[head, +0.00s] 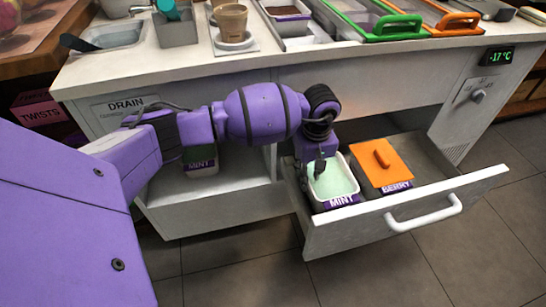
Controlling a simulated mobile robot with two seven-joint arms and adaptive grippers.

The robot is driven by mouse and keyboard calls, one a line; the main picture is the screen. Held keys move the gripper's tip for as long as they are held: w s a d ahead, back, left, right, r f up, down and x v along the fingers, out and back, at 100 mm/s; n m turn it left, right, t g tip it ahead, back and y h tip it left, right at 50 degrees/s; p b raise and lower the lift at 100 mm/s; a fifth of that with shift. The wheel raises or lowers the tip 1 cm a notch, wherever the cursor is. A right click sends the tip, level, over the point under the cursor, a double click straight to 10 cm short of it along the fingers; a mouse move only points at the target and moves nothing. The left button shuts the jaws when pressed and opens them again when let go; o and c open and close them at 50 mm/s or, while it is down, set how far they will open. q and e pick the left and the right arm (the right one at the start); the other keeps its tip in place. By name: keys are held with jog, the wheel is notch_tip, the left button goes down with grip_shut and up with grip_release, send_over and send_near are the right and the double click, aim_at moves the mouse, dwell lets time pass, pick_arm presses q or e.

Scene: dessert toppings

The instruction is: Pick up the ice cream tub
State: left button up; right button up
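An open tub labelled MINT (342,201), white inside with pale green ice cream, stands in the pulled-out drawer (335,236). Beside it on the right is a tub labelled BERRY (397,187) with an orange lid and handle. My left gripper (319,172) points down at the mint tub's back left rim. The fingers are small and dark, so I cannot tell whether they touch the rim or are shut on it. Another tub labelled MINT (202,170) is in the left compartment, partly hidden behind my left arm. My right gripper is not in view.
The drawer's white handle (424,213) sticks out in front. On the counter above are a brown cup (231,20), a metal holder (176,28), and containers with a green lid (395,25) and an orange lid (456,22). The drawer's right part is empty.

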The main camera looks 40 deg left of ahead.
aim_at(328, 187)
pick_arm(q)
notch_tip(328, 187, down, 4)
jog(key=shift+d+r+b, duration=0.15)
jog(key=shift+r+b, duration=0.05)
jog(key=shift+b, duration=0.2)
jog(key=shift+r, duration=0.15)
grip_shut()
